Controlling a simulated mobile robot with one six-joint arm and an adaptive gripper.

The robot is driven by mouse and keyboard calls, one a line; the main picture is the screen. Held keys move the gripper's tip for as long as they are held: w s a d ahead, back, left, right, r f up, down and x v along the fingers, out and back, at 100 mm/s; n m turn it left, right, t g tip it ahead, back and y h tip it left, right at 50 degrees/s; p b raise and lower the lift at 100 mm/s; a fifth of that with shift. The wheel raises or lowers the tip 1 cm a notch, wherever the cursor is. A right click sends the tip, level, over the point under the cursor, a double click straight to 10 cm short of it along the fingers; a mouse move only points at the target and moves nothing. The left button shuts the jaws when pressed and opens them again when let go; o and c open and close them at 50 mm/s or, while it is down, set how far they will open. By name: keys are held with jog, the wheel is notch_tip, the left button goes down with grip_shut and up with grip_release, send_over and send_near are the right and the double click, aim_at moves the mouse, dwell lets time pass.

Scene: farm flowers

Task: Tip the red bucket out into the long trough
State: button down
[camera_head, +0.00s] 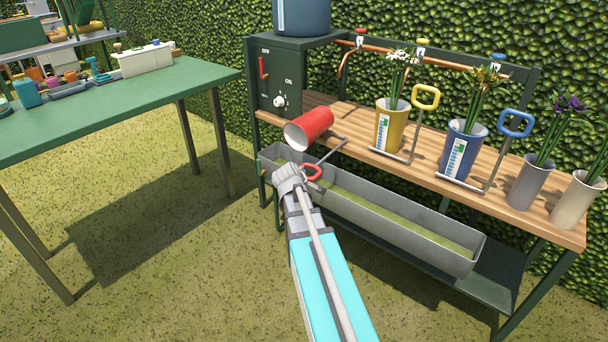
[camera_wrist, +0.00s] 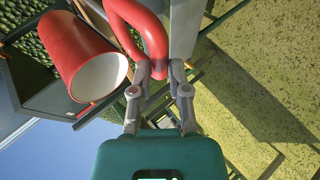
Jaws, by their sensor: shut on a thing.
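The red bucket (camera_head: 312,124) is held tilted onto its side above the left end of the long trough, its pale mouth facing left and slightly down. I see no contents through the mouth. My gripper (camera_head: 300,171) is shut on the bucket's red handle (camera_head: 313,173), which joins the bucket by a grey rod. The wrist view shows the red bucket (camera_wrist: 70,45) at left and my gripper's fingers (camera_wrist: 160,72) on the red handle loop (camera_wrist: 152,28). The long grey trough (camera_head: 400,236) runs below the bench front, with a yellow-green surface inside.
The wooden bench (camera_head: 505,188) holds a yellow bucket (camera_head: 388,128) and a blue bucket (camera_head: 461,148) with flowers, plus grey vases (camera_head: 527,186) at right. A control box (camera_head: 283,78) stands behind the red bucket. A green table (camera_head: 130,95) is at left, with open grass between.

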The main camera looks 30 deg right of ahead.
jog(key=shift+a+f+b, duration=0.1)
jog(key=shift+f+b, duration=0.2)
jog(key=shift+f, duration=0.25)
jog(key=c, duration=0.6)
grip_release()
jog(key=shift+s, duration=0.15)
